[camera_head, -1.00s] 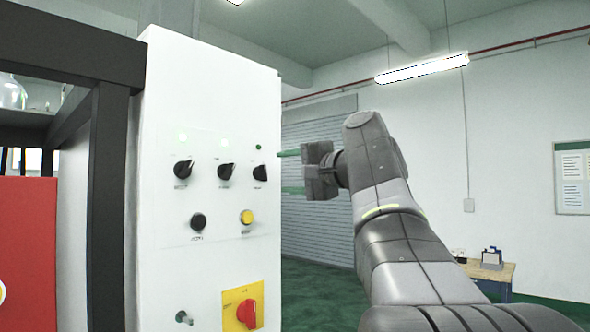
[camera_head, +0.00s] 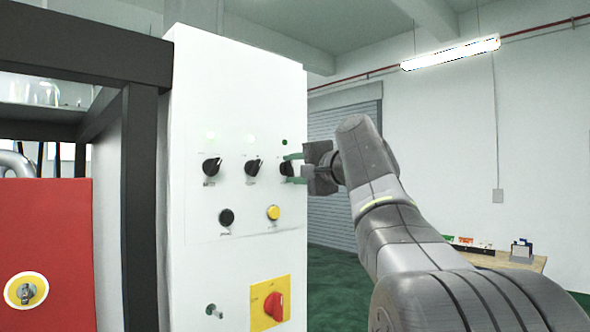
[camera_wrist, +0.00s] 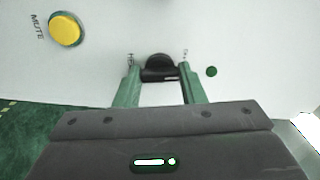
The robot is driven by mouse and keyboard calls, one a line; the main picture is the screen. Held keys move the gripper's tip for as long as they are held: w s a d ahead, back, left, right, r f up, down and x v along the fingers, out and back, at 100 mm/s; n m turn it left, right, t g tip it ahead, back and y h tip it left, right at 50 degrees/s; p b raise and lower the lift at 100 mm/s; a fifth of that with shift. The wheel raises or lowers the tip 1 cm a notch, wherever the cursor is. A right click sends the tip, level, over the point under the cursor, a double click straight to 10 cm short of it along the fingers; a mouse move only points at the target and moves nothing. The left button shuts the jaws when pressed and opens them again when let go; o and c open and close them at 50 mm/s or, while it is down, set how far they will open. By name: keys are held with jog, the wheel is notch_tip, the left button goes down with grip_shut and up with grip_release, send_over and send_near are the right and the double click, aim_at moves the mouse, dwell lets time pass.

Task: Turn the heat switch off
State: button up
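A white control panel (camera_head: 240,100) carries three black rotary knobs in a row: left (camera_head: 211,166), middle (camera_head: 253,167) and right (camera_head: 287,169). Their labels are too small to read, so I cannot tell which is heat. The lamps above the left and middle knobs glow pale; the one above the right knob is dark green. My gripper (camera_head: 296,168) is at the right knob. In the wrist view its two green fingers (camera_wrist: 160,88) are apart, with the black knob (camera_wrist: 160,63) between their tips. A gap seems to show on each side; contact is unclear.
Below the knobs are a black button (camera_head: 226,217), a yellow button (camera_head: 273,212) marked MUTE in the wrist view, and a red rotary switch (camera_head: 274,306) on a yellow plate. A dark frame (camera_head: 140,200) and red box (camera_head: 45,240) stand left.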

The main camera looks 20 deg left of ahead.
jog(key=shift+c, duration=0.6)
jog(key=shift+f+n+b, duration=0.15)
jog(key=shift+n+b, duration=0.35)
jog(key=shift+n, duration=0.3)
jog(key=shift+n+b, duration=0.45)
jog(key=shift+n, duration=0.85)
jog(key=o, duration=1)
jog(key=b+v, duration=0.3)
jog(key=v, duration=1.1)
jog(key=shift+b, duration=0.3)
